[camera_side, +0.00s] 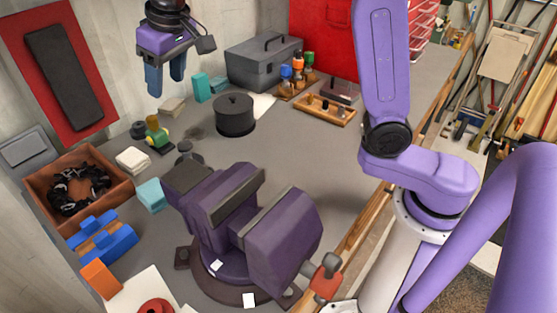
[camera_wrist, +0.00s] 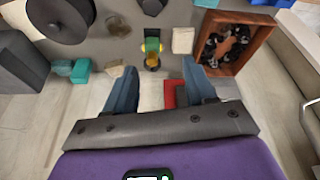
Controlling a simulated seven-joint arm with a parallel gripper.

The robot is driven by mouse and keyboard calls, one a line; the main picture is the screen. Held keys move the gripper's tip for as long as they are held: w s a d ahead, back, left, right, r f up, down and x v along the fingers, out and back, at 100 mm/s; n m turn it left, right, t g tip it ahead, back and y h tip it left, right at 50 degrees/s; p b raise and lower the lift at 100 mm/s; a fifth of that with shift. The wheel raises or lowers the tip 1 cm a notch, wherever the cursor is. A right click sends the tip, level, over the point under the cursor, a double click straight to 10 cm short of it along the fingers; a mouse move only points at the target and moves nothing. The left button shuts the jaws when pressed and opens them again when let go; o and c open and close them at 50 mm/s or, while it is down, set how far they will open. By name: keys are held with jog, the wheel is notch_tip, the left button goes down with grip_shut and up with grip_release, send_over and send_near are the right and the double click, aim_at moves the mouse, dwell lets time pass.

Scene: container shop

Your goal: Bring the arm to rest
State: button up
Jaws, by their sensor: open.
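My gripper (camera_side: 166,77) hangs at the upper left in the side view, fingers pointing down, above the back of the bench (camera_side: 290,160). Its two blue-grey fingers are apart with nothing between them. In the wrist view the open fingers of my gripper (camera_wrist: 161,85) show at the lower middle. A small green and yellow object (camera_wrist: 151,47) lies beyond the fingertips there; it also shows on the bench in the side view (camera_side: 157,134). My gripper touches nothing that I can see.
A large purple vise (camera_side: 275,235) stands at the front. A black round pot (camera_side: 234,116), a grey toolbox (camera_side: 262,62) and a brown crate (camera_side: 118,184) of dark items stand on the bench. A red panel (camera_side: 100,98) with a dark pad is at the back left.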

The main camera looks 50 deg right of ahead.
jog(key=s+d+f+n+g, duration=0.1)
jog(key=s+d+f+n, duration=0.2)
jog(key=s, duration=0.8)
jog(key=s+d+f+n+g, duration=0.1)
jog(key=s+d+f+n, duration=0.2)
jog(key=s, duration=0.8)
jog(key=s+d+f+n+g, duration=0.1)
jog(key=s+d+f+n, duration=0.3)
jog(key=s+d, duration=0.5)
notch_tip(320, 180, down, 2)
jog(key=shift+s+d, duration=0.2)
jog(key=shift+s, duration=0.85)
